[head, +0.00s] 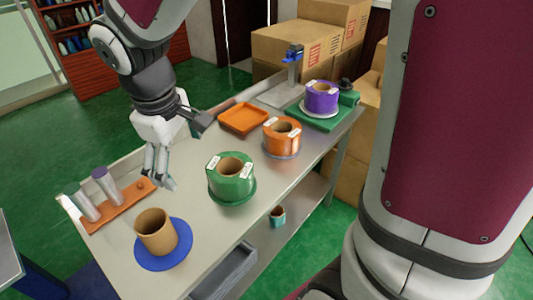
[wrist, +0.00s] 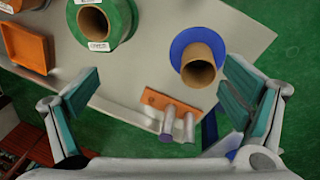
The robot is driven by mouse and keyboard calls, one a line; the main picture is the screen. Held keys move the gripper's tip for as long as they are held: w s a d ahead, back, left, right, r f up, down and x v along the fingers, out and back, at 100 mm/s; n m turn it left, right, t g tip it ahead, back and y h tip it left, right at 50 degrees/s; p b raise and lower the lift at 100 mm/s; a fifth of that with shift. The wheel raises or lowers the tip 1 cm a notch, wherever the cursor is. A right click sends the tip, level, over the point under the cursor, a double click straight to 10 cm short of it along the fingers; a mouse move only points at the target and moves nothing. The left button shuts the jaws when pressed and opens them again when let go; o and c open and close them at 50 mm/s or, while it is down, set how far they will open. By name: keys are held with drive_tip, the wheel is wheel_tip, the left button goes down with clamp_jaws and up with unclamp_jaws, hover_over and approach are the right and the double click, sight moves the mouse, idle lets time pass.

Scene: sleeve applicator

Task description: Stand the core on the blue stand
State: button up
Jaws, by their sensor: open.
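The core, a brown cardboard tube (head: 156,232), stands upright on the round blue stand (head: 162,262) at the near left of the table. In the wrist view the core (wrist: 199,68) is seen from above, its hollow end showing, with the blue stand (wrist: 180,44) around its base. My gripper (head: 158,180) is above the table behind the core, apart from it. In the wrist view its two fingers (wrist: 160,105) are spread wide with nothing between them.
An orange rack (head: 118,206) with upright grey and purple-topped tubes sits left of the core. Green (head: 231,178), orange (head: 282,137) and purple (head: 321,97) rolls stand along the table, with an orange tray (head: 243,118) behind. Cardboard boxes (head: 300,45) are stacked beyond.

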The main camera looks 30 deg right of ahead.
drive_tip(key=s+d+r+m+t, duration=0.1)
drive_tip(key=s+d+r+m, duration=0.1)
drive_tip(key=s, duration=0.3)
drive_tip(key=s+d+r+m, duration=0.3)
drive_tip(key=s+d, duration=0.1)
drive_tip(key=s, duration=0.2)
drive_tip(key=s+d+r+m+t+y, duration=0.1)
drive_tip(key=s+d+r+m, duration=0.1)
drive_tip(key=s, duration=0.4)
drive_tip(key=shift+d+r+m+t, duration=0.3)
drive_tip(key=shift+d, duration=0.35)
